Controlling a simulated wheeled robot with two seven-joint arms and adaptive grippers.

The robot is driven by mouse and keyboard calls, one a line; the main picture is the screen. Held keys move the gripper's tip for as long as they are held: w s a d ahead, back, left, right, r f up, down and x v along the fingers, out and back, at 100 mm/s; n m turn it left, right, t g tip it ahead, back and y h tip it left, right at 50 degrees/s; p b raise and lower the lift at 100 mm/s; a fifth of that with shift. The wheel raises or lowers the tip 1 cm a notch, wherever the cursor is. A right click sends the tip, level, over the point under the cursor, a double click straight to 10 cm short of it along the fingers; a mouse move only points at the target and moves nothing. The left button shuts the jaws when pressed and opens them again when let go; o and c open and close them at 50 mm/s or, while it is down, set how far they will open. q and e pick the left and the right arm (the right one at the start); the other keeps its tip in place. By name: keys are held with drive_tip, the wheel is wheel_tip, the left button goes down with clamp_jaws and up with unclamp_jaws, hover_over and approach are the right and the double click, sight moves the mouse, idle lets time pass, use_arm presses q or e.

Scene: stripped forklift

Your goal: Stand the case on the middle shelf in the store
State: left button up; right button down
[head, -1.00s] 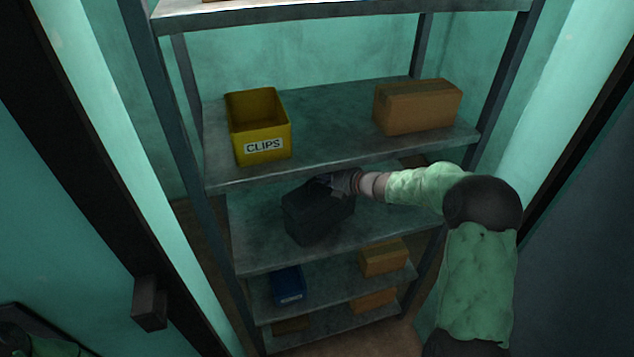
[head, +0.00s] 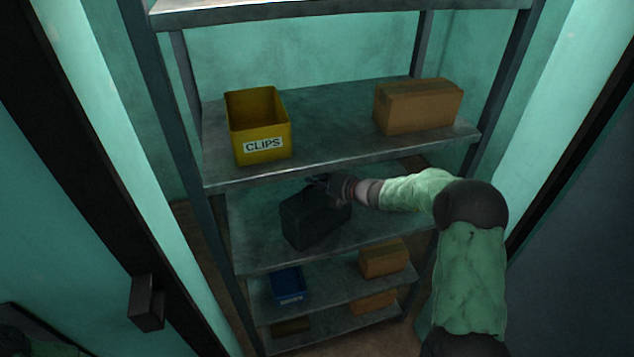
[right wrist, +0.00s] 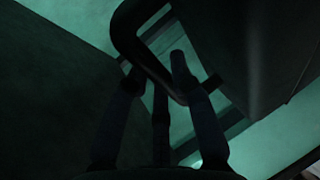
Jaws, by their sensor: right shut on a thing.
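The case (head: 314,217) is a dark, boxy thing with a handle (right wrist: 125,40) on top. In the head view it is upright over the middle shelf (head: 385,232), near its front edge and left of the middle. I cannot tell whether its base touches the shelf. My right gripper (head: 322,184) reaches in from the right under the shelf above and is shut on the handle. In the right wrist view, the dark fingers (right wrist: 158,78) are around the handle bar. My left gripper is out of view.
The shelf above holds a yellow CLIPS bin (head: 259,128) and a cardboard box (head: 417,106). The shelf below holds a blue bin (head: 288,285) and a small box (head: 383,259). Shelf posts (head: 190,160) bound both sides. The middle shelf is bare right of the case.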

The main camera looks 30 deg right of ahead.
drive_tip(key=c, duration=1.1)
unclamp_jaws()
drive_tip(key=shift+f, duration=0.1)
drive_tip(key=shift+s+d+r, duration=0.1)
drive_tip(key=shift+s+r, duration=0.1)
drive_tip(key=p+v, duration=0.1)
drive_tip(key=v, duration=1)
drive_tip(key=shift+s+d+r+p, duration=0.1)
drive_tip(key=shift+s+p, duration=0.2)
